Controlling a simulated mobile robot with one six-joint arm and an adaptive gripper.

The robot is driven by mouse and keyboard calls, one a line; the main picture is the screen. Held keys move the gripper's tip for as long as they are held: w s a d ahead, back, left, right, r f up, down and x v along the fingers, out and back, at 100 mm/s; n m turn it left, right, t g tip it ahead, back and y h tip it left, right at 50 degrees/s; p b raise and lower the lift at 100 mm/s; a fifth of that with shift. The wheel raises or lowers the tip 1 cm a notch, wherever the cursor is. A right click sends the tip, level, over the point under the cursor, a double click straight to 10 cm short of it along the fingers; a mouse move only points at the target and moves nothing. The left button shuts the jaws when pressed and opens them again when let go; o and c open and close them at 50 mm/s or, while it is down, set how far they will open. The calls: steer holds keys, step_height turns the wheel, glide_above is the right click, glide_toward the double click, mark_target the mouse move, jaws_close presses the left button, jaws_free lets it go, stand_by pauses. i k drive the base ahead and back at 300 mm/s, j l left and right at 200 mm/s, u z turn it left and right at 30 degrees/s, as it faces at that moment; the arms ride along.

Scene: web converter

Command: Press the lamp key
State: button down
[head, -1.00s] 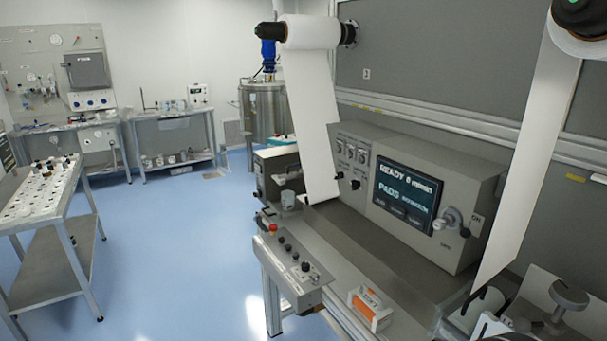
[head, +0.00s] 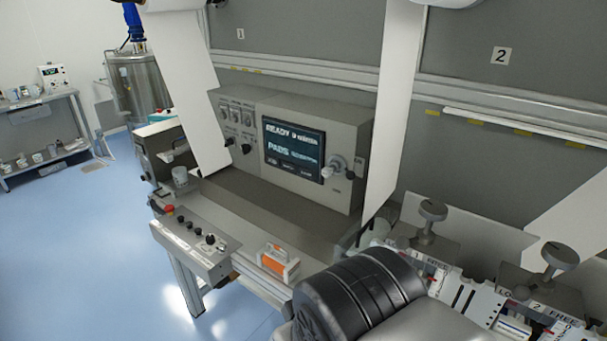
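The grey control box (head: 235,105) of the machine stands at the centre of the head view. Its dark screen (head: 293,148) reads READY and PADS, with a row of small key boxes along the bottom whose labels are too small to read. I cannot tell which key is the lamp key. A sloped operator panel (head: 192,240) at the front left carries a red button (head: 169,209) and several black knobs, with labels also unreadable. My gripper is not in view; only a black ribbed part of my arm shows at the bottom, apart from the screen.
An orange and white box (head: 277,262) lies on the bench in front of the control box. A grey cup (head: 180,177) stands to its left. White web strips hang on both sides of the screen. Clamps with dark knobs (head: 433,211) fill the right. The blue floor is open at left.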

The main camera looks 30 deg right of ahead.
mark_target(310, 175)
steer(key=i+j, duration=0.45)
steer(key=i, duration=0.15)
steer(key=i+j, duration=0.45)
steer(key=i, duration=0.2)
steer(key=z, duration=1.65)
